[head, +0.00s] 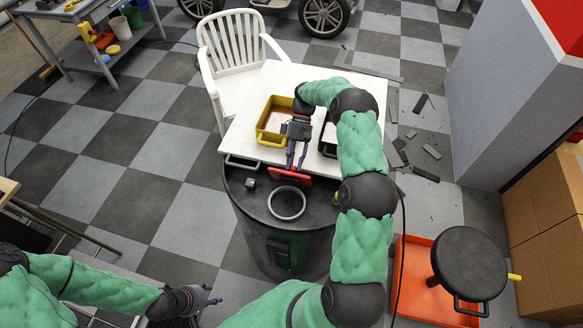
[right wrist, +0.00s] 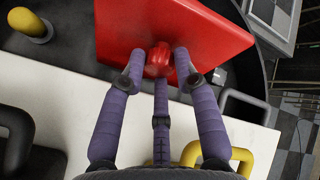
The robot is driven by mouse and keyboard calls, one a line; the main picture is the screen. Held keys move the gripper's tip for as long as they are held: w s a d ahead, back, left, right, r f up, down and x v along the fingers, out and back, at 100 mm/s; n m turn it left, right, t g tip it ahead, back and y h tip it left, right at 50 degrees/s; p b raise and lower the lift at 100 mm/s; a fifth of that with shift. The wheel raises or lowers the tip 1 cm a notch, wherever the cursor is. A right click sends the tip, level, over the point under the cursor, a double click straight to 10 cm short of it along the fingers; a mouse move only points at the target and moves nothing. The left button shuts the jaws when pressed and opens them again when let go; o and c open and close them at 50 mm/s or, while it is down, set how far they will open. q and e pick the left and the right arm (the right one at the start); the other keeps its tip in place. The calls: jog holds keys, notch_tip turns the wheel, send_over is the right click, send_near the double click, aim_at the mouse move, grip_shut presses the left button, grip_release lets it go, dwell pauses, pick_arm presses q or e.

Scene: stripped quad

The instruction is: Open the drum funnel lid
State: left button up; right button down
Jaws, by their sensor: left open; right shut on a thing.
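The black drum (head: 275,245) stands in front of the white table. A light grey ring (head: 287,203) shows uncovered on its top. The red lid (head: 290,178) is tilted up at the ring's far side. In the right wrist view the lid (right wrist: 200,28) shows as a flat red plate with a red knob (right wrist: 158,62). My right gripper (head: 294,165) is shut on that knob, its purple fingers (right wrist: 160,72) around it. Whether the lid touches the ring is hidden. My left gripper (head: 210,297) is open and empty at the lower left, apart from the drum.
The white table (head: 240,125) bears a yellow bin (head: 262,137) and a dark bin partly behind my right arm. A white chair (head: 235,50) stands behind. An orange tray (head: 410,285) and black stool (head: 469,262) are right of the drum. Checkered floor is free at left.

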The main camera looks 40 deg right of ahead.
jog(key=shift+w+d+f, duration=0.2)
jog(key=shift+d+f, duration=0.25)
jog(key=shift+f, duration=0.4)
jog(key=c, duration=1.2)
grip_release()
jog(key=shift+o, duration=1.1)
jog(key=shift+d+f, duration=0.1)
jog(key=shift+d, duration=0.05)
jog(key=shift+w+d, duration=0.1)
jog(key=shift+w, duration=0.05)
jog(key=shift+w+r, duration=0.1)
jog(key=shift+r, duration=0.2)
